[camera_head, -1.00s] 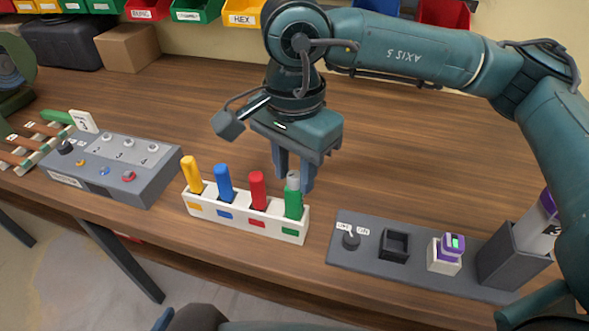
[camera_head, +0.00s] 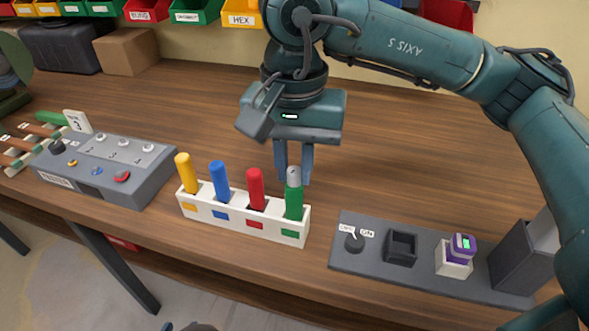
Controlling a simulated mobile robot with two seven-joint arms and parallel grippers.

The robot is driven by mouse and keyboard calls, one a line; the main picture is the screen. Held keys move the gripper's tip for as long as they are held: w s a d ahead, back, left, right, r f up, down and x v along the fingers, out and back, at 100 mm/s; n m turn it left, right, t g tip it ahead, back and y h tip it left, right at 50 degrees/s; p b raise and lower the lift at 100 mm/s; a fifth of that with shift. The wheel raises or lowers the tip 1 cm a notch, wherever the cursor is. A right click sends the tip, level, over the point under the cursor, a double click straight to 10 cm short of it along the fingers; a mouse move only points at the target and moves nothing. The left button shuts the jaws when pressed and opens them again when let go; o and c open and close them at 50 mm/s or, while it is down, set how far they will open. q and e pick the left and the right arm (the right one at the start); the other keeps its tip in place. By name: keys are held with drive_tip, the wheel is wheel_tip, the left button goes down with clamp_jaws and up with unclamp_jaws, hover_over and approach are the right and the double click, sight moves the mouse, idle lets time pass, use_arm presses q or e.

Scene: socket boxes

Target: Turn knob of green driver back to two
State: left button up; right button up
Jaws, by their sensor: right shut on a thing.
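The green driver (camera_head: 294,203) stands upright in the right-hand slot of a white rack (camera_head: 228,221). Its top is a grey knob (camera_head: 293,177). My right gripper (camera_head: 294,178) comes down from above, with its two fingers on either side of the knob, shut on it. Any mark on the knob is too small to read. Yellow (camera_head: 185,173), blue (camera_head: 220,180) and red (camera_head: 256,187) drivers stand in the other slots. My left gripper is not in view.
A grey box with buttons and a knob (camera_head: 100,166) stands left of the rack, with a white card marked 3 (camera_head: 76,121) behind it. A grey panel (camera_head: 375,266) with a dial, a black socket and a purple device (camera_head: 461,248) lies to the right.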

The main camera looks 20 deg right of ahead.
drive_tip(key=shift+f+n+b, duration=0.3)
drive_tip(key=shift+n+b, duration=0.5)
drive_tip(key=shift+n, duration=0.1)
drive_tip(key=n+b, duration=0.1)
drive_tip(key=n, duration=0.1)
drive_tip(key=shift+n, duration=0.4)
drive_tip(key=shift+r+n, duration=0.25)
drive_tip(key=shift+n, duration=0.35)
drive_tip(key=o, duration=1.3)
drive_tip(key=shift+r+p, duration=1.4)
drive_tip(key=shift+r, duration=1.1)
drive_tip(key=shift+r+p, duration=0.9)
drive_tip(key=shift+r, duration=0.2)
